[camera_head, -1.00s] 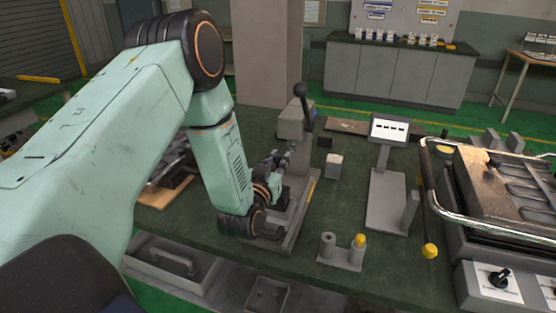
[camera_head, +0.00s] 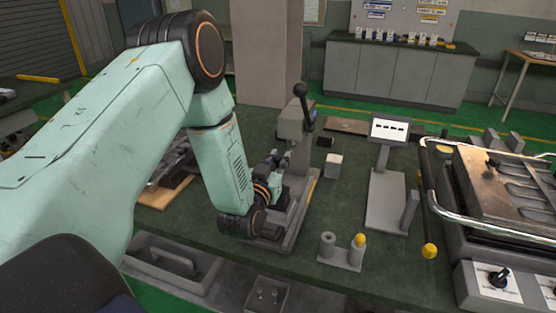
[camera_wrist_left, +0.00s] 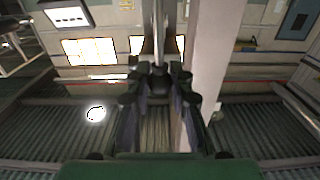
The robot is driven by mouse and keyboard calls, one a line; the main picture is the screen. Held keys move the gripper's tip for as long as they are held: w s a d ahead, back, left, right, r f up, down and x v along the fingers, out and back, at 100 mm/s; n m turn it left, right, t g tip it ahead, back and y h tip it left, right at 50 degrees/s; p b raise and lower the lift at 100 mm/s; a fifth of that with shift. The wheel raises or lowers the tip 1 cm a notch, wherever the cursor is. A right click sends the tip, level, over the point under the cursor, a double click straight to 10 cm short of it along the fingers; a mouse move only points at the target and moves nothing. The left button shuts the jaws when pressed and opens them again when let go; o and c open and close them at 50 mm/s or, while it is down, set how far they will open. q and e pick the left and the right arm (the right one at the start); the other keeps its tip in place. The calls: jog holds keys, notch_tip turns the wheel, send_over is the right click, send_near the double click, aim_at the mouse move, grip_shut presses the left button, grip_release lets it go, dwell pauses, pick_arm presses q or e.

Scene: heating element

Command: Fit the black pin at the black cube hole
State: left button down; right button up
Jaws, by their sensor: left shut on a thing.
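My left gripper (camera_head: 277,164) is at the grey lever press (camera_head: 292,125), low beside its column. In the left wrist view its fingers (camera_wrist_left: 158,78) are closed around a small dark piece (camera_wrist_left: 158,84), with a grey metal shaft (camera_wrist_left: 159,35) just beyond. I cannot tell for sure whether the dark piece is the black pin. A small black block (camera_head: 325,142) lies on the table right of the press; no hole in it can be made out. My right gripper is not in view.
A pale-topped cube (camera_head: 334,165), a grey holder with two posts (camera_head: 341,251), one yellow-topped, and a display stand (camera_head: 387,180) stand to the right. A railed machine (camera_head: 500,200) is at far right. The green table (camera_head: 335,205) is clear between the cube and holder.

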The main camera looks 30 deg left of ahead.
pick_arm(q)
jog(key=shift+f+b, duration=1.95)
jog(key=shift+f, duration=0.5)
jog(key=c, duration=1.1)
grip_release()
jog(key=v, duration=1.2)
jog(key=shift+f, duration=0.1)
